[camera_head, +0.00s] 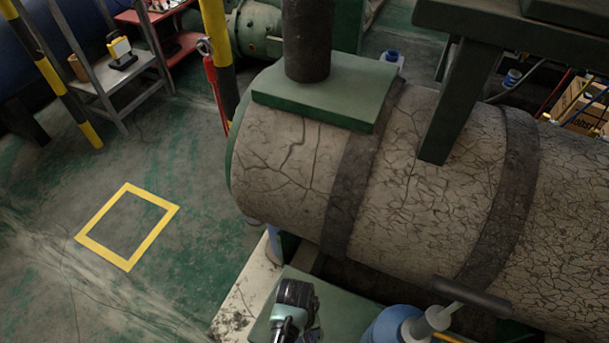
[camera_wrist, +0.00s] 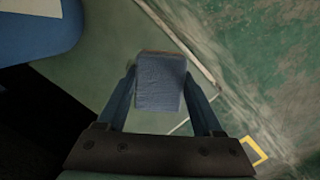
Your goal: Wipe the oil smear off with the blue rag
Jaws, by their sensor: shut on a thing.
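My gripper (camera_wrist: 160,80) is shut on the blue rag (camera_wrist: 160,84), a folded blue-grey block between its two fingers in the wrist view. The rag is over a flat green surface (camera_wrist: 112,50); I cannot tell whether it touches it. In the head view my gripper (camera_head: 295,292) is at the bottom, over the green plate (camera_head: 345,312) in front of the large cracked cylinder. The rag cannot be made out there. I cannot make out the oil smear clearly in either view.
The cracked cylinder (camera_head: 290,165) fills the right side behind my gripper. A blue tank (camera_head: 385,328) stands close on the right, also in the wrist view (camera_wrist: 35,35). A pale, stained base edge (camera_head: 240,305) lies left. The floor around the yellow square (camera_head: 97,250) is clear.

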